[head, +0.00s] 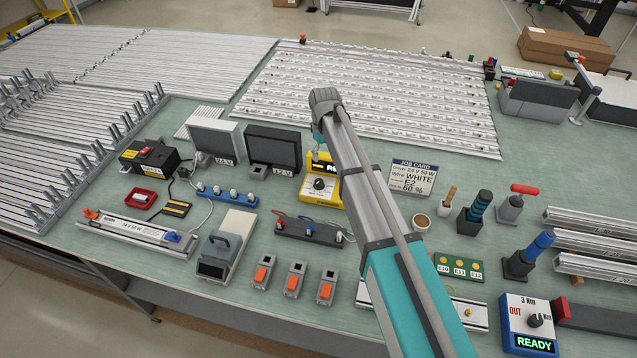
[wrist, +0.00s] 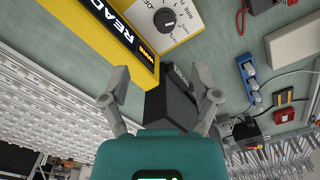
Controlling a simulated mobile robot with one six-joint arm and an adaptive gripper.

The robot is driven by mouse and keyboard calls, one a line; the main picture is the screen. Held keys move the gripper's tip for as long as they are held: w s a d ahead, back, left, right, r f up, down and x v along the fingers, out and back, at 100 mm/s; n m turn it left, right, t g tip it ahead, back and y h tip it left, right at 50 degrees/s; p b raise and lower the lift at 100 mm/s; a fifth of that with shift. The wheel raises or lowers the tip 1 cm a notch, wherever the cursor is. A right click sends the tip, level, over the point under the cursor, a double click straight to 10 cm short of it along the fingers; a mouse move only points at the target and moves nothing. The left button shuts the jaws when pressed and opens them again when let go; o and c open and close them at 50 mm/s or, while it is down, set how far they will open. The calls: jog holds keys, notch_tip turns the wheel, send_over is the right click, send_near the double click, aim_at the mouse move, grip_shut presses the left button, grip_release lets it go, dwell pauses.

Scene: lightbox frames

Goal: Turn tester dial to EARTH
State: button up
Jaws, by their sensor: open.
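The yellow tester (head: 308,192) stands on the green bench, with a pale face and a round black dial (head: 319,183). In the wrist view the dial (wrist: 165,20) is at the top, on the pale face (wrist: 190,14) beside a yellow strip with a black display reading "READ…". The dial's labels and pointer setting are too small to read surely. My gripper (wrist: 161,82) is open and empty, its two fingers spread apart and clear of the dial. In the head view my wrist is over the tester's far side, and the arm hides part of the tester.
Black (head: 273,147) and grey (head: 213,138) box units stand behind and left of the tester. A job card (head: 412,178) stands to its right. A blue strip (head: 227,196) and black strip (head: 307,230) lie nearby in front. Slim aluminium profiles (head: 390,95) cover the bench behind.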

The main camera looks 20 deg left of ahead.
aim_at(319, 181)
jog(key=shift+s+a, duration=0.15)
jog(key=shift+a, duration=0.65)
jog(key=shift+f, duration=0.25)
notch_tip(319, 181, down, 13)
jog(key=b, duration=1.3)
jog(key=shift+f+b, duration=0.2)
jog(key=shift+b, duration=0.2)
grip_shut()
